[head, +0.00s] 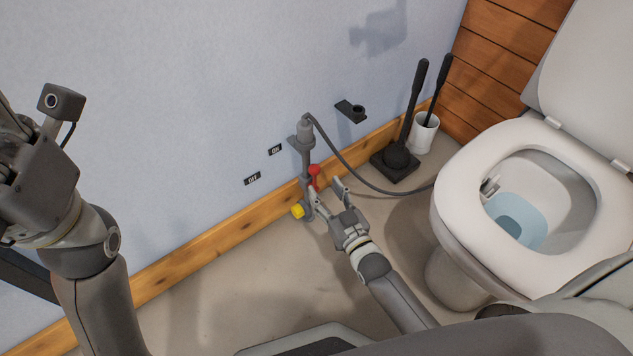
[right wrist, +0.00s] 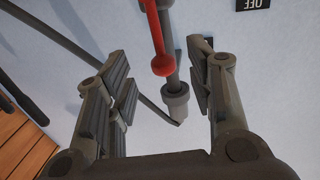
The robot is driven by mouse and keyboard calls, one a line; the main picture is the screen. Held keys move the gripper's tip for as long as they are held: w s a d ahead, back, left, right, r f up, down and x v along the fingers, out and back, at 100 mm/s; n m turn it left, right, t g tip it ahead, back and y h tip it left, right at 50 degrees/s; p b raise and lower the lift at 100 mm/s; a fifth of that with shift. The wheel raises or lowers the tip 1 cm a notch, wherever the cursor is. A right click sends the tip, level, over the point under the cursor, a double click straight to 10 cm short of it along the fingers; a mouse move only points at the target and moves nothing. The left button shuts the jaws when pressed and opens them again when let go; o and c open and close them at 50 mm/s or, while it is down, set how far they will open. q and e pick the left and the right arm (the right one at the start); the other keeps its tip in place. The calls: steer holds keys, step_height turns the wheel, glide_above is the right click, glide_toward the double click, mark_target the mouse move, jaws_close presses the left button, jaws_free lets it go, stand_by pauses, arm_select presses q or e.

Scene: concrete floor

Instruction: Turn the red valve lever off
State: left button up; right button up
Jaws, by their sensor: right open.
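The red valve lever (head: 314,175) is on a grey pipe fitting (head: 305,150) low on the wall, by a yellow knob (head: 298,211). My right gripper (head: 326,191) is open around the fitting's front, close to the lever. In the right wrist view, the red lever (right wrist: 161,50) ends in a round tip between and beyond the open fingers (right wrist: 163,90); I see no contact. The "ON" label (head: 275,150) and "OFF" label (head: 252,179) are on the wall to the left. My left arm is at the left edge; its fingertips are not clearly visible.
A toilet (head: 455,215) with its lid up stands at right. A grey hose (head: 360,178) runs from the fitting towards it. The floor (head: 225,290) left of my right arm is clear.

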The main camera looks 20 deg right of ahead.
mark_target(315, 179)
steer(key=shift+w+a+b, duration=0.25)
steer(key=shift+w+b, duration=0.3)
steer(key=shift+w, duration=0.85)
steer(key=shift+w+a+b, duration=0.2)
steer(key=shift+w+b, duration=0.3)
steer(key=shift+w, duration=0.85)
jaws_close()
